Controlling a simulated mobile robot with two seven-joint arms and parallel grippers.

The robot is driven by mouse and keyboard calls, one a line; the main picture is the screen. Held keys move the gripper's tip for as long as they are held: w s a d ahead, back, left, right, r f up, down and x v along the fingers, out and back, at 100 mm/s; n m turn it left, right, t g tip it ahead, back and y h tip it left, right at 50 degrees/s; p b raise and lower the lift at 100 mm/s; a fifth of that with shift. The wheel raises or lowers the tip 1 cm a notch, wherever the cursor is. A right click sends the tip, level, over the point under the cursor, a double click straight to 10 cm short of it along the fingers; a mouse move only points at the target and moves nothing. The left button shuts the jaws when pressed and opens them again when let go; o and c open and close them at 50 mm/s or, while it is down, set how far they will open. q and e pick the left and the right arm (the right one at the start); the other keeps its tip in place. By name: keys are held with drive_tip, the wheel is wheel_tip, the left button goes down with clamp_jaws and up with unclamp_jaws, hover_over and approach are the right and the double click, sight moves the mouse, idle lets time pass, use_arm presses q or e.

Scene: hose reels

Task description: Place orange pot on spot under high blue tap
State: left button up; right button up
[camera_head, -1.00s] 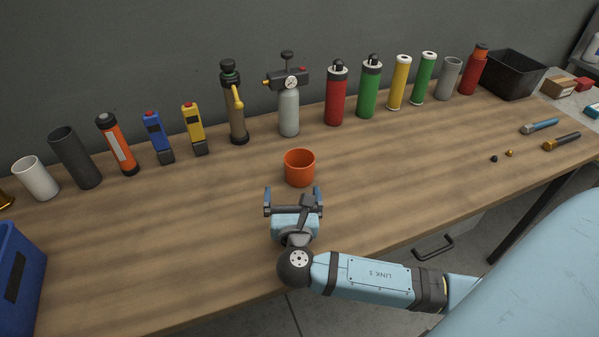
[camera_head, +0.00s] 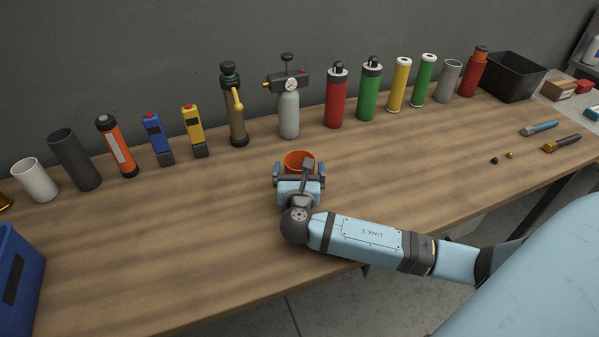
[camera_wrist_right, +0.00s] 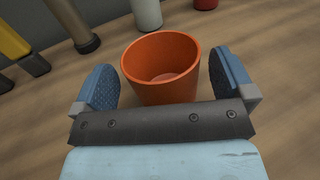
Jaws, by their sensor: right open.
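The orange pot (camera_head: 299,157) stands upright on the wooden table, partly hidden by my right gripper in the head view. It also shows in the right wrist view (camera_wrist_right: 160,85), empty and open at the top. My right gripper (camera_head: 299,170) is open, with its two blue-padded fingers on either side of the pot's near part. In the wrist view a gap shows between the pot and each finger of the gripper (camera_wrist_right: 164,82). My left gripper is not in view. I see no blue tap or marked spot in these views.
A row of bottles, tubes and devices lines the back, including a grey gauge cylinder (camera_head: 289,113) and a brown pump (camera_head: 236,110) behind the pot. A black bin (camera_head: 512,77) is at back right, a blue crate (camera_head: 18,285) at front left. The table's middle is clear.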

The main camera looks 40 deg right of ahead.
sight(300, 154)
drive_tip(key=x, duration=0.3)
drive_tip(key=c, duration=1)
drive_tip(key=shift+r, duration=0.1)
